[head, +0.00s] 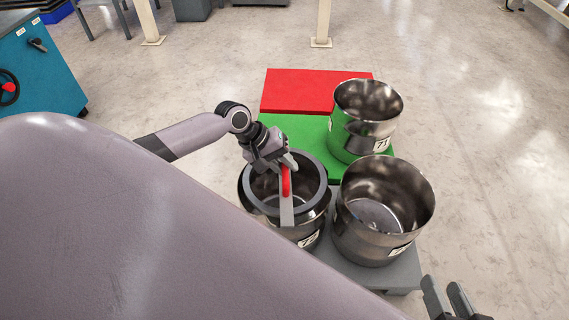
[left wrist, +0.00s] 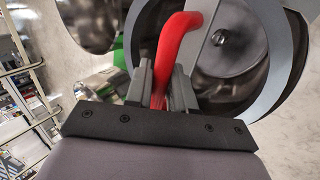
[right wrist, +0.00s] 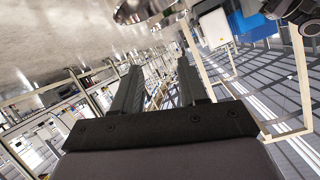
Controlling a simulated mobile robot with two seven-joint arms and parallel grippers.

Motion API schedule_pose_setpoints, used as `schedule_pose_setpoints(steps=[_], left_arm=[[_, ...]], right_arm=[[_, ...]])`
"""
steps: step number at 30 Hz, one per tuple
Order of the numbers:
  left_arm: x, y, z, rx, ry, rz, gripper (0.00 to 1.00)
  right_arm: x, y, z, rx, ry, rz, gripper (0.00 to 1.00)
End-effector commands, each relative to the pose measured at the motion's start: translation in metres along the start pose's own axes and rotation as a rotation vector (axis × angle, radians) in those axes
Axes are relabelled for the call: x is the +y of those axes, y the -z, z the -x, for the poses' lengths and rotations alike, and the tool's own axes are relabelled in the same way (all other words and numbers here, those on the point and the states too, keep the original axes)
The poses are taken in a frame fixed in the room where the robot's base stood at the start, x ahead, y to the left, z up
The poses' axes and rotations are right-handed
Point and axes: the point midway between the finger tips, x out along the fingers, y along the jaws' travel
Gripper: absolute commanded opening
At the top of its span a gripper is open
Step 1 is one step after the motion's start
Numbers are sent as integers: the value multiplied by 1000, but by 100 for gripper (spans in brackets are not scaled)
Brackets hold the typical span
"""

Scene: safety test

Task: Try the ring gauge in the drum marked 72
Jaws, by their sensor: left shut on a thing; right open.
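The ring gauge (head: 287,210) is a grey ring with a flat crossbar and a red handle. My left gripper (head: 285,166) is shut on the red handle, also seen in the left wrist view (left wrist: 178,45). The ring lies at the mouth of the front left steel drum (head: 318,230); I cannot tell whether it is seated or just above the rim. That drum's label starts with 7; its second digit is unclear. The front right drum (head: 368,245) has a label too oblique to read. The back drum (head: 350,140) is marked 71. My right gripper (head: 449,300) is open and empty, right of the drums.
The drums stand on a low row of coloured platforms: grey (head: 402,275), green (head: 300,132) and red (head: 300,90). The red one is bare. A teal machine (head: 45,65) stands at the far left. Pale posts (head: 322,25) rise behind. The floor at right is clear.

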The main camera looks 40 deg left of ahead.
Motion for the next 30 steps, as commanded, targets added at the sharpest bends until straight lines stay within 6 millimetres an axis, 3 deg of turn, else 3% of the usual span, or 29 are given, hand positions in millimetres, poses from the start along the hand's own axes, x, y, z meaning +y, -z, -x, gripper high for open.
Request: schedule_pose_setpoints(steps=[1, 3, 4, 14, 24, 30], left_arm=[[2, 1, 1, 3, -5, -1, 26], [2, 1, 1, 2, -4, -1, 49], [2, 1, 1, 2, -4, -1, 53], [0, 0, 4, -1, 2, 1, 53], [2, 0, 58, 1, 1, -1, 53], [4, 0, 76, 1, -2, 0, 53]], right_arm=[[0, 0, 0, 0, 0, 0, 43], [0, 0, 0, 0, 0, 0, 43], [0, 0, 0, 0, 0, 0, 43], [0, 2, 1, -1, -4, 3, 43], [13, 4, 18, -39, -91, 86, 43], [18, 6, 24, -53, -122, 120, 43]])
